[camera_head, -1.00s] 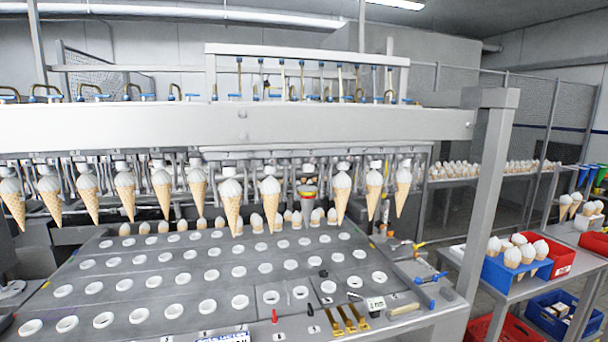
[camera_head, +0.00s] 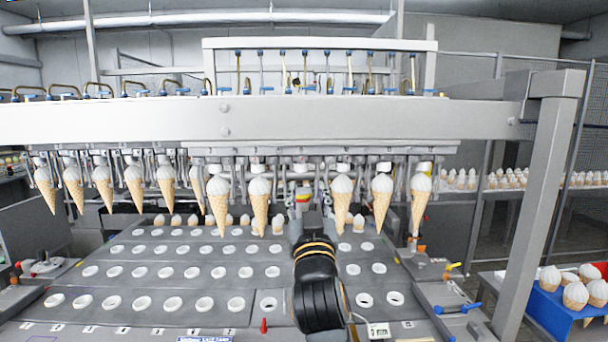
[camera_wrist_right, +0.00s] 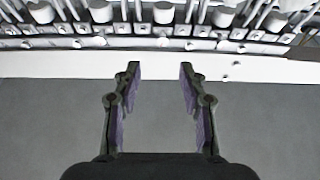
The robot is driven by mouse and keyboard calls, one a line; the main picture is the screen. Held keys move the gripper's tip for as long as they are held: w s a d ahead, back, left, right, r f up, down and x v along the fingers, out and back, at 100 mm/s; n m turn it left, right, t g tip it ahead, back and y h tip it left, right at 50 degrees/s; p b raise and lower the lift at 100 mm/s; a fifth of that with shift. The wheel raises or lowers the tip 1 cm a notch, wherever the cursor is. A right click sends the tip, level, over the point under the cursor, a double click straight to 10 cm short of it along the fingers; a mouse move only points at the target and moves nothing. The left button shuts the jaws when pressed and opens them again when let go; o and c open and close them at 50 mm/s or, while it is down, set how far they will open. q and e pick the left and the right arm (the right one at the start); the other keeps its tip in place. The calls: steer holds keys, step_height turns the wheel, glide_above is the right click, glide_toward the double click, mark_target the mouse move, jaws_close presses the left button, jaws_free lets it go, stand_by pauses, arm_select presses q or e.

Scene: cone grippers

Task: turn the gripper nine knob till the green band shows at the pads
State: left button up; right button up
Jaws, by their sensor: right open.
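A row of cone grippers hangs under the white beam, most with a white-topped cone (camera_head: 342,195). In one gap hangs a short grey part with coloured bands (camera_head: 302,196), yellow and red among them; I cannot tell whether it is the gripper nine knob or which band faces its pads. My right gripper (camera_head: 305,213) is just below and in front of this part in the head view and partly hides it. In the right wrist view the right gripper (camera_wrist_right: 160,68) is open, its purple pads apart with nothing between them. My left gripper is not in view.
Cones hang close on both sides of my right gripper. Below is the grey plate (camera_head: 215,319) with rows of white-rimmed holes. A blue bin (camera_head: 543,308) of cones stands right.

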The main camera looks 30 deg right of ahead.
mark_target(302, 162)
steer(key=p+x, duration=0.4)
steer(key=x, duration=0.5)
steer(key=shift+w, duration=0.25)
steer(key=shift+w+d+r+p, duration=0.2)
steer(key=shift+w+p, duration=0.15)
steer(key=shift+w, duration=0.25)
jaws_close()
